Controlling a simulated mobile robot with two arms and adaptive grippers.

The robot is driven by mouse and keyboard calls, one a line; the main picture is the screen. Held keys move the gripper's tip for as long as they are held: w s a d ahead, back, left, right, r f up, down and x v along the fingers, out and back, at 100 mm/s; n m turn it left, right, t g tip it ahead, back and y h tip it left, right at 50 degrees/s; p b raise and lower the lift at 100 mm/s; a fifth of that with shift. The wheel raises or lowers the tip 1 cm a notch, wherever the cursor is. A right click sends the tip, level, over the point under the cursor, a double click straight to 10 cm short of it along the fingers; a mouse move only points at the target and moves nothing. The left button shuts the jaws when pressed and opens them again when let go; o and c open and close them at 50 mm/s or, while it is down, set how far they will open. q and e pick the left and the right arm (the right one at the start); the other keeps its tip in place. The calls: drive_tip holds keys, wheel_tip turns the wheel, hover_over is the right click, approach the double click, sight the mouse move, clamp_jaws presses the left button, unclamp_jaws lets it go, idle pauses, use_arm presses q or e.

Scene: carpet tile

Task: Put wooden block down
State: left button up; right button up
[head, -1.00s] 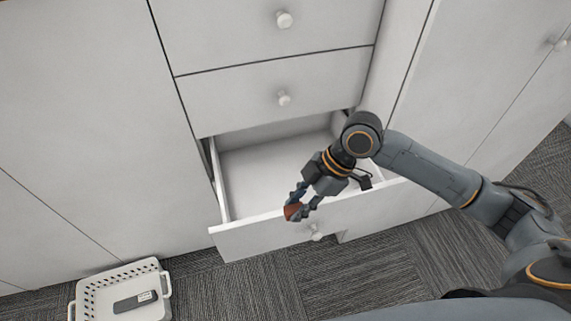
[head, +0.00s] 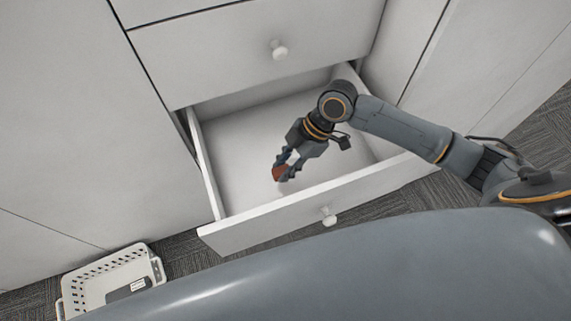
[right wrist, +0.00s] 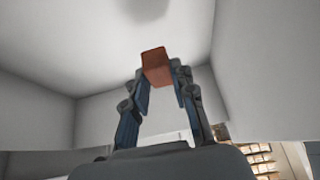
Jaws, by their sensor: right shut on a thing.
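The wooden block (head: 279,173) is small and reddish brown. My right gripper (head: 284,172) is shut on it, inside the outline of the open drawer (head: 245,232). In the right wrist view the block (right wrist: 156,66) sits between the two fingertips (right wrist: 158,74), with the drawer's pale floor and walls around it. I cannot tell whether the block touches the drawer floor. The drawer is white with a round knob on its front, and its floor looks empty apart from my gripper. My left gripper is not in view.
A white basket (head: 76,303) with a dark object (head: 127,289) in it stands on the carpet at lower left. Shut drawers with round knobs (head: 279,51) are above the open one. Cabinet doors flank it. My own grey body covers the bottom of the head view.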

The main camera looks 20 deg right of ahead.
drive_tip(key=f, duration=0.2)
drive_tip(key=shift+s+f, duration=0.25)
drive_tip(key=shift+f, duration=0.1)
drive_tip(key=shift+w+f, duration=0.1)
drive_tip(key=shift+f, duration=2.1)
drive_tip(key=shift+f, duration=0.15)
drive_tip(key=o, duration=0.8)
